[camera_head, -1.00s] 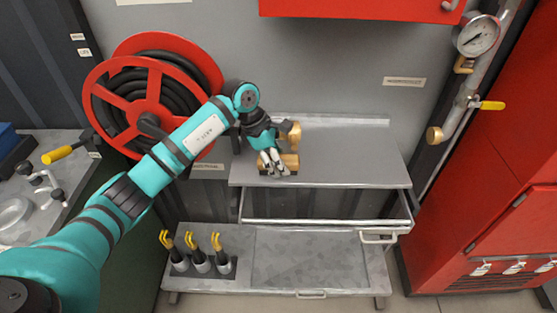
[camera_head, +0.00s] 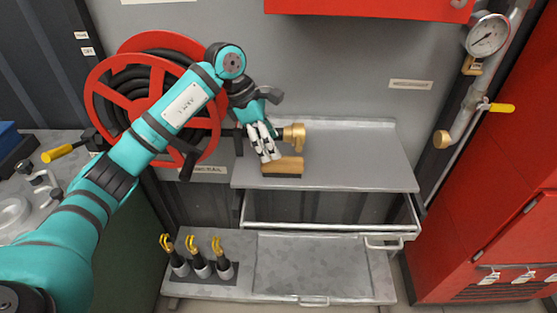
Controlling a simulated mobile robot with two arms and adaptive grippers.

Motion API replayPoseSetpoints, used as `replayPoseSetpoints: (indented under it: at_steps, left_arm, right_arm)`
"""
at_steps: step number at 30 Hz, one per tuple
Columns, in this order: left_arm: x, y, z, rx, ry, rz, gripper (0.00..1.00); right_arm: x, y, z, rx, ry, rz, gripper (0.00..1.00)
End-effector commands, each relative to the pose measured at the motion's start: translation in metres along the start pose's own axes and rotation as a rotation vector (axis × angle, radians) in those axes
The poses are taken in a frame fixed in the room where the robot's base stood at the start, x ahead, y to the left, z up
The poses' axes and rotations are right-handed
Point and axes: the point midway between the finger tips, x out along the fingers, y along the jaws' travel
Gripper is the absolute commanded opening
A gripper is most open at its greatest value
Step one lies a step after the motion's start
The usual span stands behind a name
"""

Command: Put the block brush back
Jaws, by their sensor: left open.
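The block brush (camera_head: 284,168), a wooden block with a dark underside, lies on the grey upper shelf (camera_head: 345,160) near its left end. My left gripper (camera_head: 268,153) is open just above and to the left of the brush, with its fingers pointing down. In this view I cannot tell whether the fingertips touch the brush. My right gripper is not in view.
A brass fitting (camera_head: 294,135) stands behind the brush. Below the shelf is an open drawer (camera_head: 330,228). The lower bench (camera_head: 210,291) holds several yellow-tipped tools in cups at its left. A red hose reel (camera_head: 133,67) is behind my arm.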

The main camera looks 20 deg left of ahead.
Motion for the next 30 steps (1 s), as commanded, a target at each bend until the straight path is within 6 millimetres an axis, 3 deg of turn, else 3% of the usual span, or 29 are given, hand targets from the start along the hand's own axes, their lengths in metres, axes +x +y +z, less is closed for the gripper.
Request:
replayPoseSetpoints:
  at_steps: [3, 9, 21, 23, 25, 28, 30]
  left_arm:
    - [-0.020, 0.001, -0.001, -0.001, 0.000, 0.004, 0.64]
    - [-0.039, 0.000, 0.000, -0.001, 0.000, 0.000, 0.64]
    - [-0.036, -0.002, 0.006, 0.002, -0.024, -0.005, 0.64]
    - [-0.026, -0.008, 0.018, 0.007, -0.081, -0.016, 0.64]
    - [-0.009, -0.020, 0.046, 0.005, -0.208, -0.039, 0.64]
    - [0.011, -0.051, 0.105, -0.043, -0.508, -0.106, 0.64]
    - [0.009, -0.076, 0.148, -0.140, -0.774, -0.179, 0.64]
  right_arm:
    - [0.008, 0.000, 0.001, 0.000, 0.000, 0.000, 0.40]
    - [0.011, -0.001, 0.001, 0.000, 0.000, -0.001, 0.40]
    - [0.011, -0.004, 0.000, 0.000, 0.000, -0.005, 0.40]
    - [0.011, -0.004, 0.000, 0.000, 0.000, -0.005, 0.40]
    - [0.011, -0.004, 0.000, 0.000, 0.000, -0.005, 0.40]
    - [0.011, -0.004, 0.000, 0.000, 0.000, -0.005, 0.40]
    - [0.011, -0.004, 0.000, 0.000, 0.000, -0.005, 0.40]
